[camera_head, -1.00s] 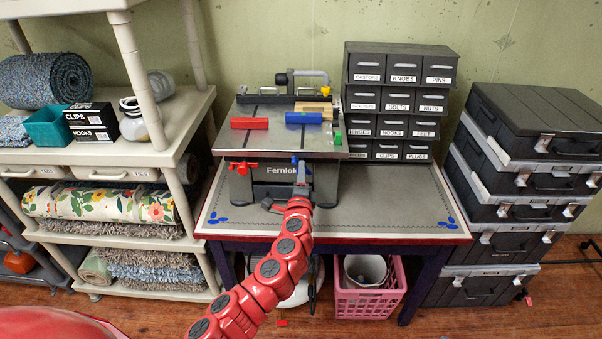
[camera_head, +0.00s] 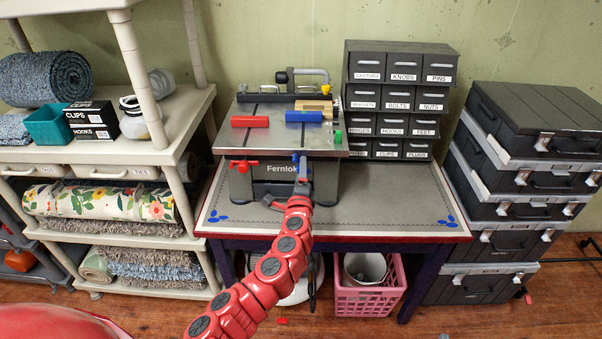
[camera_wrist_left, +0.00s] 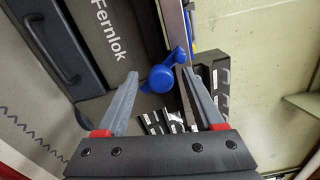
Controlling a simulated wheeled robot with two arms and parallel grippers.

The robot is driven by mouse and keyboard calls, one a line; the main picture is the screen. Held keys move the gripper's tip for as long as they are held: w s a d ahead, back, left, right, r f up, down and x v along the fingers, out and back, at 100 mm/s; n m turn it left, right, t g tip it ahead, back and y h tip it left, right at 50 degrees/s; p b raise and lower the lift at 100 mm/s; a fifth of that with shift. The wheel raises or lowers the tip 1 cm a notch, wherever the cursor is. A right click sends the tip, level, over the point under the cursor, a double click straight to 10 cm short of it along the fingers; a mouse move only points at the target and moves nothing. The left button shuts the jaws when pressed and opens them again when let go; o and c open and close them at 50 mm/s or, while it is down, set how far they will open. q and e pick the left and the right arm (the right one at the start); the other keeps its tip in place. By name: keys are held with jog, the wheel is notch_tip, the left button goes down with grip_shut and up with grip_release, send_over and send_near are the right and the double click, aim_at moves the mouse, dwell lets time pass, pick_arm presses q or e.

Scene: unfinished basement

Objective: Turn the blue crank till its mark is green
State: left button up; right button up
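The blue crank (camera_head: 295,159) is on the front of the grey Fernlok machine (camera_head: 246,183), at the right of its name. It also shows in the left wrist view (camera_wrist_left: 162,76), with a round knob toward the camera and an arm behind it. My left gripper (camera_head: 302,172) is in front of the crank and partly covers it. In the left wrist view its two grey fingers (camera_wrist_left: 159,82) are apart, with the blue knob in the gap between their tips; I cannot tell whether they touch it. I cannot make out the crank's mark. My right gripper is not in view.
A red crank (camera_head: 243,167) is at the machine's front left. Red (camera_head: 250,122) and blue (camera_head: 304,117) bars lie on its top. The workbench (camera_head: 400,205) is clear to the right. A labelled drawer cabinet (camera_head: 399,77) stands behind; stacked black cases (camera_head: 530,165) stand right.

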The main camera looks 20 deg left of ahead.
pick_arm(q)
jog(key=shift+s, duration=0.1)
jog(key=b+v, duration=0.2)
jog(key=v, duration=1.5)
jog(key=shift+s+r, duration=0.1)
dwell(0.7)
